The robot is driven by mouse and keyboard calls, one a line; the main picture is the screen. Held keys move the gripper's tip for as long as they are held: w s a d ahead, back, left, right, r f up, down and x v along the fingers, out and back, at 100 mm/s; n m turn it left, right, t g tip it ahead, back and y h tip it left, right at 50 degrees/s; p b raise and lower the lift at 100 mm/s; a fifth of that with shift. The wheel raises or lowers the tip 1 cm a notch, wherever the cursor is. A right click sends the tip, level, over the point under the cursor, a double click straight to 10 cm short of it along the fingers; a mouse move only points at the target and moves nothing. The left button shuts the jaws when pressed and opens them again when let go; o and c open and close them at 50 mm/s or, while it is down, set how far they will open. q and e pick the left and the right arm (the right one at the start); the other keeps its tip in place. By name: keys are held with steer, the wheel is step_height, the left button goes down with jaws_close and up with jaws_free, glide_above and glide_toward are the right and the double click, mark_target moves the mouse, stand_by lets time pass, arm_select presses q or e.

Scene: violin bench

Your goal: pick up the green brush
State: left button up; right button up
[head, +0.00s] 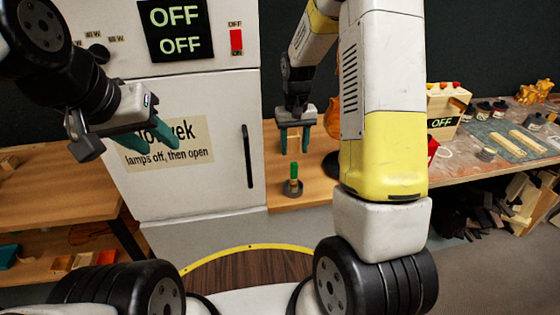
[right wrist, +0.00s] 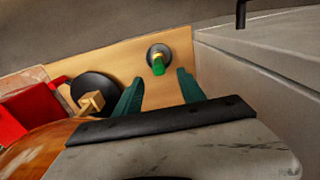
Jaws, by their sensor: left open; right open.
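The green brush (head: 294,171) stands upright in a small dark round holder (head: 293,188) on the wooden bench, beside the white cabinet. In the right wrist view the green brush (right wrist: 158,67) and the holder (right wrist: 158,51) show beyond the fingertips, roughly between them. My right gripper (head: 294,151) points down above the brush, its teal fingers apart and empty; a gap shows between fingertips and brush top. It also shows in the right wrist view (right wrist: 160,75). My left gripper (head: 166,124) is open and empty in front of the cabinet.
The white cabinet (head: 225,110), with a dark handle and OFF displays, stands left of the brush. A violin (head: 332,118) is right of my right gripper. In the right wrist view a black disc (right wrist: 97,88) and a red object (right wrist: 25,112) lie left.

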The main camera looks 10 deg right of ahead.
mark_target(294, 163)
steer(key=shift+w+f, duration=0.15)
steer(key=shift+f, duration=0.3)
step_height(294, 163, down, 7)
steer(key=shift+d+f, duration=0.1)
steer(key=shift+d, duration=0.05)
jaws_close()
